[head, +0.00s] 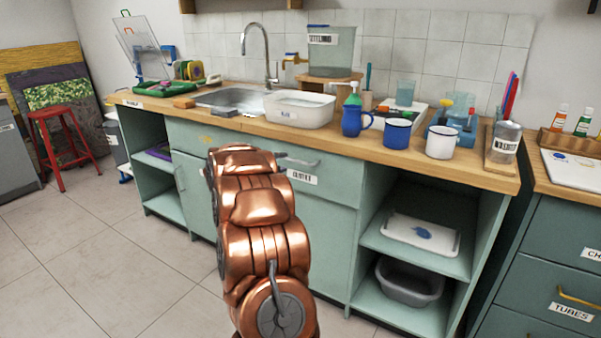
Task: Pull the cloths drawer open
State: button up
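The cloths drawer (325,188) is a pale green front under the wooden counter, with a white label that seems to read "CLOTHS". Its metal bar handle (302,162) shows above the label. The drawer front looks flush with the cabinet, so it appears shut. My copper arm rises in front of the cabinet and covers the drawer's left part and the left end of the handle area.
Open shelves to the right hold a white tray (420,233) and a grey basin (409,283). Tiled floor (90,255) is clear on the left.

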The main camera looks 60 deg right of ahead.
aim_at(300, 162)
jog(key=shift+m+g, duration=0.5)
jog(key=shift+g, duration=0.2)
jog(key=shift+s+f+x, duration=0.1)
jog(key=shift+s+x, duration=0.25)
jog(key=shift+x, duration=1.2)
jog(key=shift+s+f+x, duration=0.15)
jog(key=shift+s+x, duration=0.2)
jog(key=shift+x, duration=1.2)
jog(key=shift+s+f+x, duration=0.1)
jog(key=shift+s+x, duration=0.25)
jog(key=shift+x, duration=1.2)
grip_shut()
